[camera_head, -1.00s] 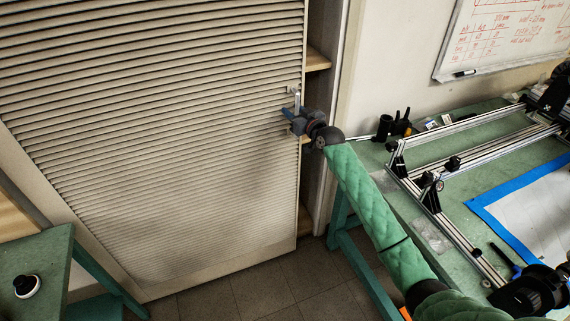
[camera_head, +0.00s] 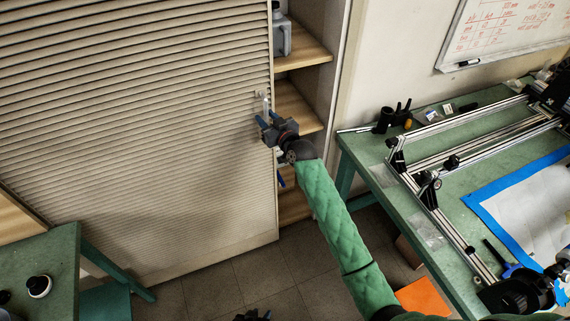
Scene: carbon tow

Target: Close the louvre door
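The cream louvre door (camera_head: 130,130) fills the left half of the head view. Its right edge stands away from the cabinet's right side, and shelves show in the gap. A small upright silver handle (camera_head: 265,103) sits near that edge. My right gripper (camera_head: 266,121) is at the handle, with its fingers by the handle's lower part. Whether the fingers close on the handle cannot be made out. The tip of my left gripper (camera_head: 252,315) shows dark at the bottom edge, well below the door. Most of it is out of frame.
Wooden shelves (camera_head: 305,55) hold a grey container (camera_head: 282,36). A green workbench (camera_head: 365,155) with metal rails stands at right. A green table (camera_head: 50,255) stands at lower left, in front of the door. An orange item (camera_head: 424,298) lies low at right. Tiled floor (camera_head: 215,290) is open between.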

